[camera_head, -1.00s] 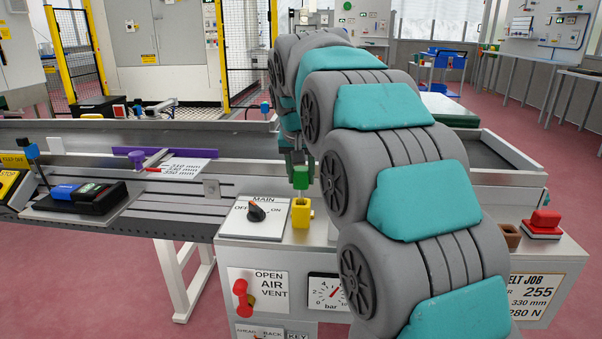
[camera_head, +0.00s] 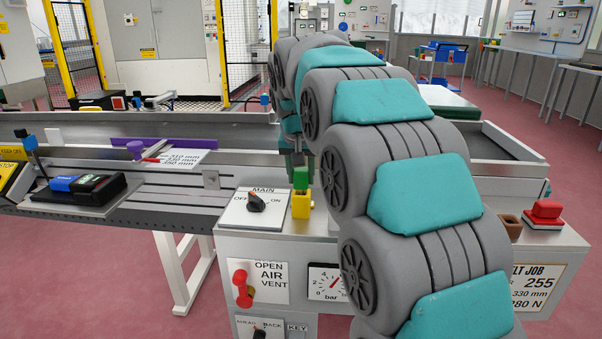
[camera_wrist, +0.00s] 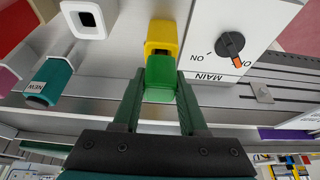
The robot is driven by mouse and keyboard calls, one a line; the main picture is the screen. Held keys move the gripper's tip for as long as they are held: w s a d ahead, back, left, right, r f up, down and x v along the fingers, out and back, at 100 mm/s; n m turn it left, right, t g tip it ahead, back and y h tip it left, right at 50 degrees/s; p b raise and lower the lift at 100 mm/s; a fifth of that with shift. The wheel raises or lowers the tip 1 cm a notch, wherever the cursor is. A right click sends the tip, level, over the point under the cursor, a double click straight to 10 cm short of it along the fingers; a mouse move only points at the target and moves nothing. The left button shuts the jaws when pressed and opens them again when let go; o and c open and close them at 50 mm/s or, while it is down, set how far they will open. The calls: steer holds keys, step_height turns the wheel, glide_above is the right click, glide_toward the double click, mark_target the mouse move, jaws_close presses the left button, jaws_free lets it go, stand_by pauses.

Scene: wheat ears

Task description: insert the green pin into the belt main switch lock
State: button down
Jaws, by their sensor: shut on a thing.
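The green pin (camera_head: 301,180) is upright between the fingers of my gripper (camera_head: 297,160), which is shut on it. It also shows in the wrist view (camera_wrist: 160,76). The yellow lock (camera_head: 301,207) stands on the grey cabinet, right of the MAIN switch (camera_head: 256,203). The pin is directly above the lock, its lower end at the lock's top. In the wrist view, the pin overlaps the edge of the lock's dark opening (camera_wrist: 160,51). I cannot tell whether its tip is inside. The switch's orange mark points toward OFF.
A red button (camera_head: 546,210) and a brown open block (camera_head: 509,227) sit at the cabinet's right. The red air vent handle (camera_head: 242,288) is on the front. A white square socket (camera_wrist: 85,18) and a teal NEW block (camera_wrist: 48,83) show in the wrist view.

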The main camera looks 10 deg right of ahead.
steer(key=shift+f, duration=0.3)
steer(key=shift+f, duration=0.3)
steer(key=shift+f+b, duration=0.15)
steer(key=shift+b, duration=0.15)
steer(key=shift+c, duration=1.8)
jaws_free()
steer(key=shift+r, duration=0.2)
